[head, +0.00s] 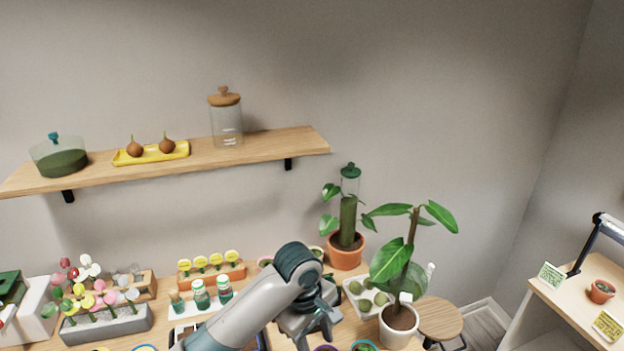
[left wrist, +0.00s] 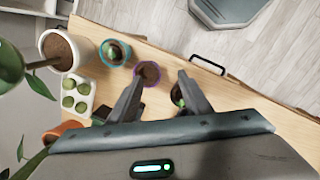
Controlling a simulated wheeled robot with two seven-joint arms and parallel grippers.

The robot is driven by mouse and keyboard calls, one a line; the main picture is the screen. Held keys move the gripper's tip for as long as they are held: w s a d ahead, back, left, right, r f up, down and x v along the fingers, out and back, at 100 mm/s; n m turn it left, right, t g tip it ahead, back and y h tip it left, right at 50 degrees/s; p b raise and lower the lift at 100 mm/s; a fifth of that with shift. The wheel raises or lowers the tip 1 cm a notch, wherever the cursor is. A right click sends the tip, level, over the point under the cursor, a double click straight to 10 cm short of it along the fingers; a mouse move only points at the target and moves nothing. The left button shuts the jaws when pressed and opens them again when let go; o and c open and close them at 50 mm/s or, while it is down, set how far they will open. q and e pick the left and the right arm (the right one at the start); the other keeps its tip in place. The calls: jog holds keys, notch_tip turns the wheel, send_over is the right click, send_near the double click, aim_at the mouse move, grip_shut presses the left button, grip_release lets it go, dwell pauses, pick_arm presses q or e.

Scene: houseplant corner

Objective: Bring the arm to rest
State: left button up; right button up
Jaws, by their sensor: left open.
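My left arm reaches in from the lower edge of the head view. Its gripper (head: 315,334) hangs over the front part of the plant table, pointing down. In the left wrist view the two fingers of the left gripper (left wrist: 160,88) stand apart with nothing held between them. A purple-rimmed pot of soil (left wrist: 147,72) shows beyond the gap between the fingers. A dark pot with a bit of green (left wrist: 178,98) is partly hidden by one finger. My right gripper is in neither view.
A white pot with a tall leafy plant (head: 399,328) and a tray of green balls (head: 355,287) stand right of the gripper. Small bottles (head: 201,294) stand left of the arm. A wall shelf (head: 262,146) is above. A teal-rimmed pot (left wrist: 116,52) stands near the purple one.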

pick_arm(q)
jog(key=s+a+f+m+t+h, duration=0.1)
jog(key=s+a+f+m, duration=0.2)
jog(key=s+f, duration=0.25)
jog(key=s+a+f+m+t+h, duration=0.1)
jog(key=s+a+f+m, duration=0.15)
jog(key=s+f, duration=0.35)
jog(key=s+a+f+m+t+y, duration=0.1)
jog(key=s+a+m+y, duration=0.4)
jog(key=s+a, duration=1.35)
notch_tip(320, 180, down, 36)
jog(key=m+h+b, duration=0.1)
jog(key=b, duration=0.7)
jog(key=s+a+f+g+b, duration=0.1)
jog(key=s+f+b, duration=0.2)
jog(key=s+f, duration=0.6)
jog(key=s+a+f+g+b, duration=0.1)
jog(key=s+f+b, duration=0.3)
jog(key=s+f, duration=0.6)
notch_tip(320, 180, down, 6)
jog(key=shift+a+f, duration=0.2)
jog(key=shift+a, duration=0.15)
